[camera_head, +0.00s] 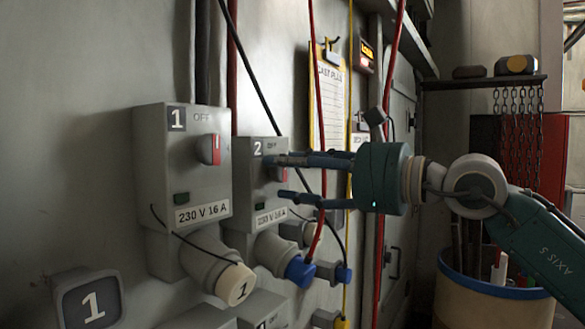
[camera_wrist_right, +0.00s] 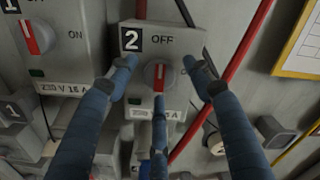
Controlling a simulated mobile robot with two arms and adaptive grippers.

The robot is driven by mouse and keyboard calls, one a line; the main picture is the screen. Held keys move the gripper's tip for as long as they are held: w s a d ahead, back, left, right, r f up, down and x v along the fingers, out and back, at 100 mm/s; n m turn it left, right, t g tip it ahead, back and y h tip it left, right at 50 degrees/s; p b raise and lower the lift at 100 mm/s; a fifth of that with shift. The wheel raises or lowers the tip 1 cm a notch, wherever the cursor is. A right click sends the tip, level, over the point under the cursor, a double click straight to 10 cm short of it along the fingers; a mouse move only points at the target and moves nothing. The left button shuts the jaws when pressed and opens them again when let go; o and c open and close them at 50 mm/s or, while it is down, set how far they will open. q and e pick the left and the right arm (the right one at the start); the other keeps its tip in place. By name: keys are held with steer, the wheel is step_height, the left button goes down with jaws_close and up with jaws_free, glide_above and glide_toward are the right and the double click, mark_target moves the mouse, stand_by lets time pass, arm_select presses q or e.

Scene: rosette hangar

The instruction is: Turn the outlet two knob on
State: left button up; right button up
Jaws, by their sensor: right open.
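The outlet two box (camera_head: 240,188) is a grey wall unit marked 2, with "OFF" at its top and a "230 V 16 A" label. Its round grey knob with a red pointer shows in the wrist view (camera_wrist_right: 151,75); the pointer stands upright. In the head view my fingers partly hide this knob. My right gripper (camera_head: 276,178) reaches in from the right, open, its fingers spread around the knob. In the wrist view (camera_wrist_right: 160,75) two fingertips lie left and right of the knob and one below. I cannot tell whether they touch it. My left gripper is not in view.
The outlet one box (camera_head: 150,160), with its own red-marked knob (camera_head: 209,150), stands close on the left. Plugs and loose red, black and yellow cables hang around the boxes. A clipboard (camera_head: 330,110) hangs behind. A barrel (camera_head: 495,305) stands at lower right.

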steer(key=c, duration=1.1)
steer(key=shift+c, duration=0.2)
steer(key=m+b, duration=0.3)
steer(key=shift+f+b, duration=0.2)
steer(key=shift+b, duration=0.1)
steer(key=m+b, duration=0.3)
steer(key=m, duration=0.1)
steer(key=shift+m, duration=0.3)
steer(key=m+b, duration=0.3)
steer(key=m, duration=0.2)
steer(key=shift+r+m+b, duration=0.15)
steer(key=shift+m+b, duration=1.2)
steer(key=shift+m, duration=1.35)
